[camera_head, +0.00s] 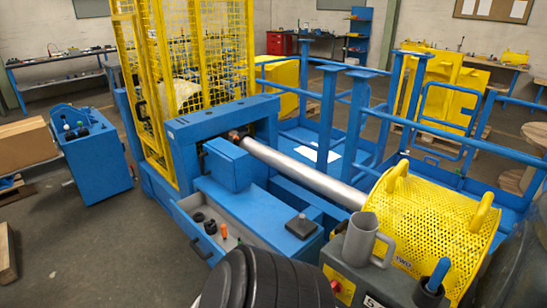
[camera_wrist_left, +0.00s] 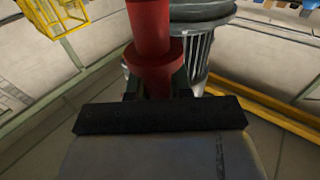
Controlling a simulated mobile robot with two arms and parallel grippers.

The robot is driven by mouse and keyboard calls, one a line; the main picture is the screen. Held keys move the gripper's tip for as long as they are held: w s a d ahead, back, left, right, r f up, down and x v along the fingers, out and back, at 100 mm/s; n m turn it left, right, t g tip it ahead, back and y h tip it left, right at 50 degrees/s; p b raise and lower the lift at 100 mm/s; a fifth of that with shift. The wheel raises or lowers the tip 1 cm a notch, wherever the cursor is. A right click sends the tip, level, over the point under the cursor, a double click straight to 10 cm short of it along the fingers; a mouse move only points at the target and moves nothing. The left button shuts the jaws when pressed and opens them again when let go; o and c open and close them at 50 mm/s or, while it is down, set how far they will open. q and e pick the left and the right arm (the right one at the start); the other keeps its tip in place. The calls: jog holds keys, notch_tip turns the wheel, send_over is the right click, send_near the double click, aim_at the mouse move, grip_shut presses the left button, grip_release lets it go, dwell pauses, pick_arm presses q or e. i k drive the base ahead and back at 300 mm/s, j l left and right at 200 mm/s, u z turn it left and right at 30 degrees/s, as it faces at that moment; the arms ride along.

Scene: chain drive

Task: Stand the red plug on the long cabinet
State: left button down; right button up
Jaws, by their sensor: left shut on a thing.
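The red plug (camera_wrist_left: 150,40) is in the left wrist view, a red cylinder with a wider collar near its lower end. My left gripper (camera_wrist_left: 158,84) is shut on it, with the dark fingers on either side below the collar. The fingertips are partly hidden behind the black gripper body. A long, low blue cabinet (camera_head: 250,208) with an open grey drawer (camera_head: 212,252) stands in the middle of the head view; I cannot tell for sure that it is the long cabinet. Neither gripper shows in the head view.
A grey ribbed bin (camera_wrist_left: 200,45) stands close behind the plug. In the head view, a dark flat block (camera_head: 301,226) lies on the cabinet top. A grey mug (camera_head: 360,238), a yellow perforated drum (camera_head: 425,215) and black ribbed rings (camera_head: 268,282) crowd the front.

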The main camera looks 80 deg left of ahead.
aim_at(251, 214)
jog(key=j+u, duration=0.3)
jog(key=u, duration=0.15)
jog(key=j+u, duration=0.35)
jog(key=u, duration=0.15)
jog(key=j+u, duration=0.3)
jog(key=u, duration=0.15)
jog(key=i+j, duration=0.15)
jog(key=j, duration=0.25)
jog(key=i+j, duration=0.1)
jog(key=j, duration=0.35)
